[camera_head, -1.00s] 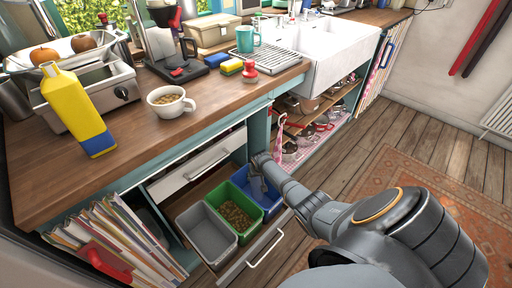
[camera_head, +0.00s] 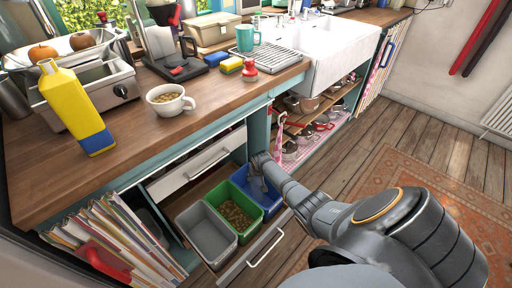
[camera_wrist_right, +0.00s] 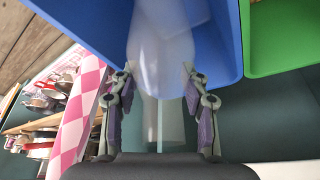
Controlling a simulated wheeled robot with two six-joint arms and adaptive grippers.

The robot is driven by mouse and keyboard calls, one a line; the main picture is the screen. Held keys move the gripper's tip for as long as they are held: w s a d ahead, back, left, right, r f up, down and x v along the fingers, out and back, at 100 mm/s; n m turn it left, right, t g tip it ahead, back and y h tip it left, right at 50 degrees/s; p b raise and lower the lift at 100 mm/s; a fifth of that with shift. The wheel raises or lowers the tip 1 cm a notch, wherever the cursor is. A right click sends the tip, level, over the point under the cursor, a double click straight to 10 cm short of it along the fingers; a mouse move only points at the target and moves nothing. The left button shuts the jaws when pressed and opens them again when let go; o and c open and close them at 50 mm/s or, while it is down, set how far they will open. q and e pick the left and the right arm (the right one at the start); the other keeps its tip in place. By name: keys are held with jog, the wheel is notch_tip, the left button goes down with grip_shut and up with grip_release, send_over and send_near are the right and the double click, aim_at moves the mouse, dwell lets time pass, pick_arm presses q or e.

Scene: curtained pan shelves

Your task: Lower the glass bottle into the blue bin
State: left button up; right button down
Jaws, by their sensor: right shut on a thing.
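The clear glass bottle (camera_wrist_right: 163,40) is in the right wrist view, its far end over the inside of the blue bin (camera_wrist_right: 222,40). My right gripper (camera_wrist_right: 160,80) is shut on the bottle, one finger on each side. In the head view my right gripper (camera_head: 259,172) is at the blue bin (camera_head: 273,205), its fingers partly within the bin's outline. The bottle cannot be made out there. I cannot tell whether it touches the bin floor. My left gripper is not in view.
A green bin (camera_head: 253,225) with brown bits and a grey bin (camera_head: 203,240) stand beside the blue one in the pulled-out drawer (camera_head: 260,255). The counter edge and a white drawer (camera_head: 200,165) are above. A pink checked curtain (camera_wrist_right: 82,110) and pan shelves are close by.

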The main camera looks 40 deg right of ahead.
jog(key=shift+f+b, duration=1.8)
jog(key=shift+f, duration=0.25)
dwell(0.8)
jog(key=c, duration=0.6)
grip_release()
jog(key=v, duration=1.2)
jog(key=shift+a, duration=0.1)
jog(key=shift+s+f, duration=0.1)
jog(key=shift+s, duration=0.05)
